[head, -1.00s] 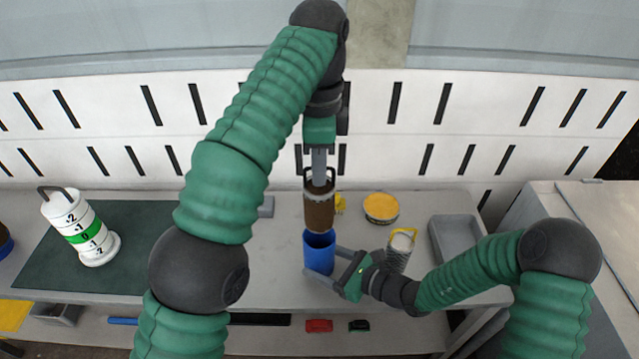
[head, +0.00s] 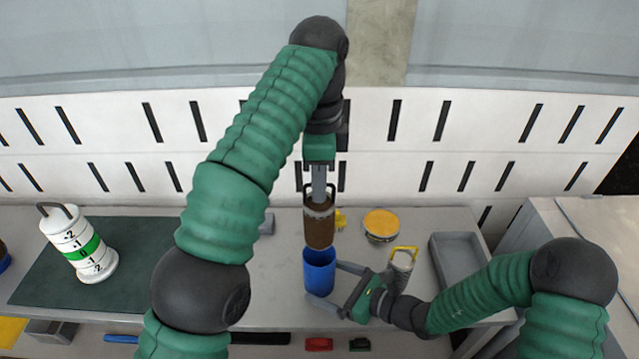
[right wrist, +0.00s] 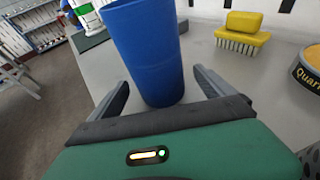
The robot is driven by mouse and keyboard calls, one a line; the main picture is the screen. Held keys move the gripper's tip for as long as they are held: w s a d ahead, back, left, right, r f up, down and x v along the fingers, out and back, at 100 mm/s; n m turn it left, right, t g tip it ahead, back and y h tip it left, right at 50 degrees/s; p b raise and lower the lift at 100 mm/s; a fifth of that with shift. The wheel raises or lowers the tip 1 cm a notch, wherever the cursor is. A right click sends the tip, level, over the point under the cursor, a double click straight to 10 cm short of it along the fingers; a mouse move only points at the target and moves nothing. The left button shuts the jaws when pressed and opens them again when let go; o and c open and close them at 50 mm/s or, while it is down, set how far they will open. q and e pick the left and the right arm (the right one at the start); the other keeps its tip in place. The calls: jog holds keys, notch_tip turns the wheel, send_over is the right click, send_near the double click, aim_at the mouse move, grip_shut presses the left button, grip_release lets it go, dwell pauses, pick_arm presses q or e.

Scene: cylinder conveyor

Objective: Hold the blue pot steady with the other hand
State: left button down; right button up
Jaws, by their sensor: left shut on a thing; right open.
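The blue pot (head: 319,275) stands upright on the grey table, open at the top. It also shows in the right wrist view (right wrist: 148,50), between the fingers of my right gripper. My right gripper (head: 337,282) is open around the pot's lower part, with a visible gap on the right finger's side. My left gripper (head: 319,187) is shut on the handle of a brown cylinder (head: 319,226) with a metal rim. The cylinder hangs upright just above the pot's mouth; whether its lower end touches the pot's rim cannot be told.
A yellow-topped round tin (head: 381,224), a yellow-handled metal cylinder (head: 402,262) and a grey tray (head: 456,258) stand right of the pot. A yellow brush (right wrist: 243,32) lies behind it. A white marked cylinder (head: 78,245) stands on a dark green mat (head: 140,254) at left.

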pick_arm(q)
jog(key=shift+r, duration=0.15)
pick_arm(e)
jog(key=v, duration=1)
jog(key=shift+s+r, duration=0.1)
jog(key=shift+r, duration=0.05)
pick_arm(q)
notch_tip(320, 180, up, 5)
jog(key=p, duration=0.6)
jog(key=shift+s, duration=0.1)
pick_arm(e)
notch_tip(320, 180, up, 6)
jog(key=shift+f, duration=0.15)
